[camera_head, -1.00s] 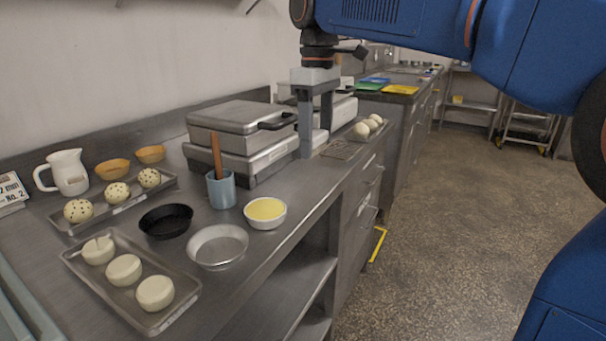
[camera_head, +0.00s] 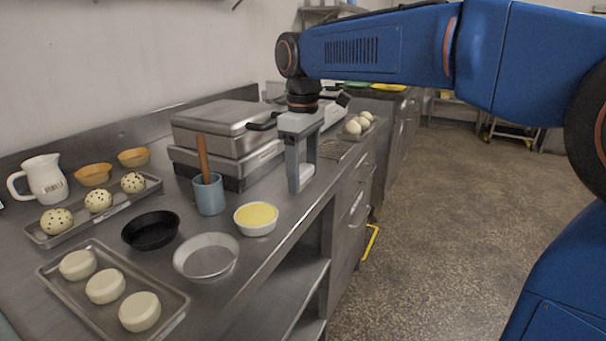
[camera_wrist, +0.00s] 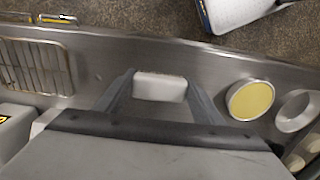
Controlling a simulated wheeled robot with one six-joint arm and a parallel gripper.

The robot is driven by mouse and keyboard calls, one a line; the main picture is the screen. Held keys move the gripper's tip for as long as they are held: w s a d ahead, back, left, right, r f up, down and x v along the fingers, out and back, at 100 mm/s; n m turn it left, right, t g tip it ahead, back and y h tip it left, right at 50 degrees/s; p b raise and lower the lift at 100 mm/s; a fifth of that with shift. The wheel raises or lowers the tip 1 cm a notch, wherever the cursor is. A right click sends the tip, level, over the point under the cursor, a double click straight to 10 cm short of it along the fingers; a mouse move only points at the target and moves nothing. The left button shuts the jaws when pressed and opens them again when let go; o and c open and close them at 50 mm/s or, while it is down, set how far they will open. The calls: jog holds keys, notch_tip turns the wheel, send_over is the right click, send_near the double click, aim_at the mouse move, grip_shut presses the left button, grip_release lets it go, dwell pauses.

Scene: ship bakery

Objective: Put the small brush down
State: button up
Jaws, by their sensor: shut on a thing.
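My gripper (camera_head: 301,176) points down over the counter's front part, right of the yellow-filled bowl and in front of the metal press. In the wrist view my gripper (camera_wrist: 159,86) is shut on a pale, block-shaped thing (camera_wrist: 160,87) between its fingertips. This may be the small brush, but its bristles and handle do not show.
The yellow-filled white bowl (camera_head: 256,230) and an empty metal pan (camera_head: 206,273) stand near the counter's front edge. The press (camera_head: 222,125) stands behind the gripper. A wire rack (camera_wrist: 34,68) lies to its right in the head view. Bare counter (camera_head: 268,195) surrounds the gripper.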

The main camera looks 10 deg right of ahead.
aim_at(303, 169)
jog(key=shift+f, duration=0.25)
jog(key=shift+f, duration=0.1)
jog(key=o, duration=1.2)
jog(key=shift+c, duration=0.2)
notch_tip(303, 169, up, 12)
jog(key=s+d+f+m+t, duration=0.2)
jog(key=s+d+f+m, duration=0.3)
jog(key=s+d+f, duration=0.6)
jog(key=s+d+f+m+t, duration=0.2)
jog(key=s+d+f+m, duration=0.4)
jog(key=s+d+f, duration=0.4)
jog(key=s+f, duration=0.3)
jog(key=f, duration=0.3)
jog(key=shift+s+d+f+t, duration=0.15)
jog(key=shift+s+d+t, duration=0.05)
jog(key=shift+d+t, duration=0.2)
